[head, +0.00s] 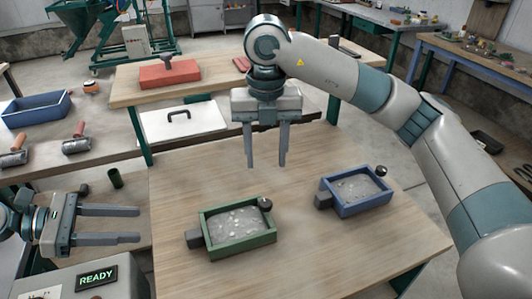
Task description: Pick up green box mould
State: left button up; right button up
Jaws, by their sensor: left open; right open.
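The green box mould (258,240) sits on the front wooden table, a rectangular tray with a pale rough filling, a grey block handle at its left end and a dark round knob at its upper right corner. My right gripper (266,164) points down above the table behind the green mould, open and empty, apart from it. My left gripper (138,224) is at the left, open and empty, its fingers pointing right toward the table's left edge, apart from the mould.
A similar blue box mould (362,207) sits to the right on the same table (330,256). Behind are a white panel with a black handle (182,121) and a red block (168,74). Rollers (76,139) and a blue tray (36,110) lie on the left bench. A READY display (96,276) stands at the lower left.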

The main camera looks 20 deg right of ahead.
aim_at(232, 228)
jog(key=k, duration=1.5)
